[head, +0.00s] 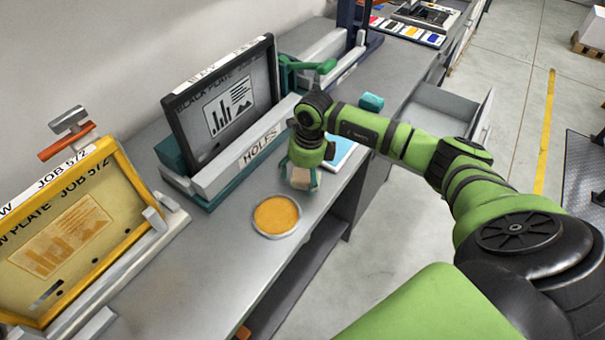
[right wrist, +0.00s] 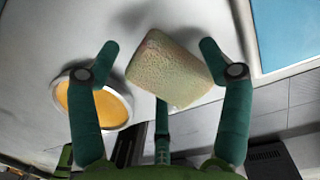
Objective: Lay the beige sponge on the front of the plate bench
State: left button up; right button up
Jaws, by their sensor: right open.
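The beige sponge (head: 301,180) is at the front part of the grey plate bench (head: 215,262), to the right of a round dish. My right gripper (head: 302,168) is above it, pointing down. In the right wrist view the sponge (right wrist: 170,70) sits tilted between the two spread fingers of my right gripper (right wrist: 159,48). A gap shows at the left finger; the right finger is very close to the sponge, and I cannot tell whether it touches. Whether the sponge rests on the bench top is also unclear. My left gripper is not in view.
The round dish with an orange top (head: 277,215) stands close by. Behind are a black-framed plate (head: 228,105) in a holder and a yellow-framed plate (head: 70,235). A blue-topped flat item (head: 342,152) and a teal block (head: 371,102) lie to the right. An open drawer (head: 440,108) juts out.

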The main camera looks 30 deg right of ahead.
aim_at(308, 176)
jog(key=shift+r, duration=0.6)
notch_tip(308, 176, up, 11)
jog(key=s+b, duration=0.1)
jog(key=b, duration=0.3)
jog(key=shift+d, duration=0.45)
